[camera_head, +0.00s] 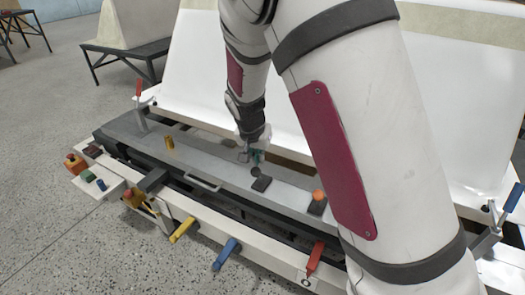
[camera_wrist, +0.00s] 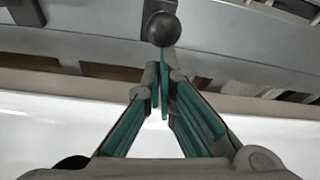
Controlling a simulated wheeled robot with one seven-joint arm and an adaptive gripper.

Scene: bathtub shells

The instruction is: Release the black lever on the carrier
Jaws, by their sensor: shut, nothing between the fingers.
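The black lever has a round dark ball knob (camera_head: 255,171) on a dark block and stands on the grey carrier plate (camera_head: 208,168). In the wrist view the ball knob (camera_wrist: 163,29) is at top centre, just beyond the fingertips. My gripper (camera_head: 251,156) is above the plate at its tub-side edge, right behind the knob in the head view. In the wrist view my gripper (camera_wrist: 163,82) has its teal-padded fingers drawn together with nothing between them. Whether a fingertip touches the knob I cannot tell.
An orange knob (camera_head: 318,195) on a dark block is to the right, a yellow peg (camera_head: 169,143) to the left. Yellow (camera_head: 182,230), blue (camera_head: 226,254) and red (camera_head: 315,257) handles line the front rail. The white tub shell (camera_head: 185,75) rises behind. A red-handled clamp (camera_head: 139,90) stands left.

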